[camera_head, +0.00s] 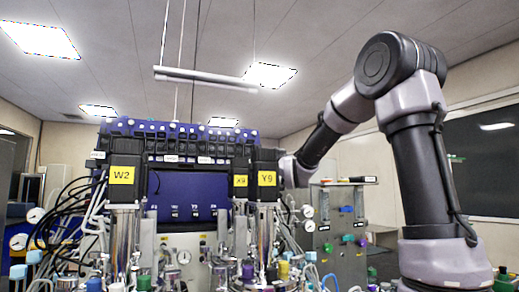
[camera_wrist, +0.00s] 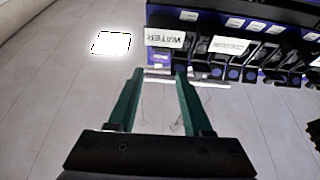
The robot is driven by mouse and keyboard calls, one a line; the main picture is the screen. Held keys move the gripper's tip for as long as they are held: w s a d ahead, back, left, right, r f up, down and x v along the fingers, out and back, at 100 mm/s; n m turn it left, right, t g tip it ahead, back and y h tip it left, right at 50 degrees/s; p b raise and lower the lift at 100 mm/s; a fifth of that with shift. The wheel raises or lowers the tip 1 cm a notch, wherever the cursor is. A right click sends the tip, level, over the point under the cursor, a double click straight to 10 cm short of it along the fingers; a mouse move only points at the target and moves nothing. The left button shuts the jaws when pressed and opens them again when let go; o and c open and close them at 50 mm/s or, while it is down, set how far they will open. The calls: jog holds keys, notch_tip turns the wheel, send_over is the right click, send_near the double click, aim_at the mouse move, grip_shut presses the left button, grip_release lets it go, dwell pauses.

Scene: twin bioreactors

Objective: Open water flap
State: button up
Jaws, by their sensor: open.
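In the wrist view, a white label reading WATER (camera_wrist: 165,39), seen upside down, sits at the left end of a row of black flaps on a dark blue panel. The small dark flap (camera_wrist: 160,58) by that label lies just beyond my fingertips. My gripper (camera_wrist: 160,74) has two green fingers, spread apart with nothing held between them. The fingertips are close to the flap's edge; I cannot tell whether they touch it. In the head view my gripper is hidden behind the equipment, and I cannot make out the water label there.
More labelled flaps (camera_wrist: 245,52) continue to the right in the wrist view. In the head view, the blue panel (camera_head: 180,190) stands behind motors marked W2 (camera_head: 122,175) and Y9 (camera_head: 267,179), with tubes and vessels crowded below. A lamp bar (camera_head: 205,79) hangs above.

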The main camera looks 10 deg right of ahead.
aim_at(259, 146)
jog(key=x, duration=0.9)
jog(key=shift+c, duration=0.3)
grip_shut()
